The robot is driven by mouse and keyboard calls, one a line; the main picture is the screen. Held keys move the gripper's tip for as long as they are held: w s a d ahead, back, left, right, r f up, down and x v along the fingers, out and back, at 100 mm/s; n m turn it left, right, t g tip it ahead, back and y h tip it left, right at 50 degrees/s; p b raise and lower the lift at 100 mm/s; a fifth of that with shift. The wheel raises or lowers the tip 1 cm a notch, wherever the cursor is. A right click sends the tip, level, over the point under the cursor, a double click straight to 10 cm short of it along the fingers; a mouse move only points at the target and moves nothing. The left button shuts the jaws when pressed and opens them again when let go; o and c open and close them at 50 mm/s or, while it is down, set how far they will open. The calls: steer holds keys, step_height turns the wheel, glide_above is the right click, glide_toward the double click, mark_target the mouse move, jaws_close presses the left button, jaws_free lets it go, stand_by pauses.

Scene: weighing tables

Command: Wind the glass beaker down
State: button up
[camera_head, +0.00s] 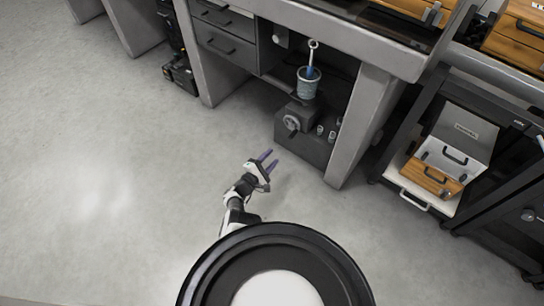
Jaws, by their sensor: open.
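The glass beaker (309,86) stands upright on a dark grey stand (301,112) in the opening under the bench. A long tool with a blue part and a pale ring at its top (312,55) stands in the beaker. A round knob (292,122) is on the front of the stand, which rests on a dark box. My gripper (269,158) is open and empty, with two purple fingers. It is in front of the box, apart from the knob, and lower left of it in the picture.
The bench (353,130) has a thick leg right of the stand and drawers (225,35) to the left. Small glass pieces (326,132) sit on the box beside the stand. A dark rack with cases (452,150) is at the right. The floor (110,180) at left is clear.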

mark_target(290, 138)
steer(key=shift+w+d+n+b, duration=1.4)
steer(key=shift+w+n, duration=0.55)
steer(key=shift+n, duration=1.65)
steer(key=shift+w+d+n+b, duration=1.35)
steer(key=shift+w+n, duration=0.6)
steer(key=shift+n, duration=1.65)
steer(key=shift+w+d+n+b, duration=1.4)
steer(key=shift+w+n, duration=0.55)
steer(key=shift+n, duration=1.65)
steer(key=shift+d, duration=0.15)
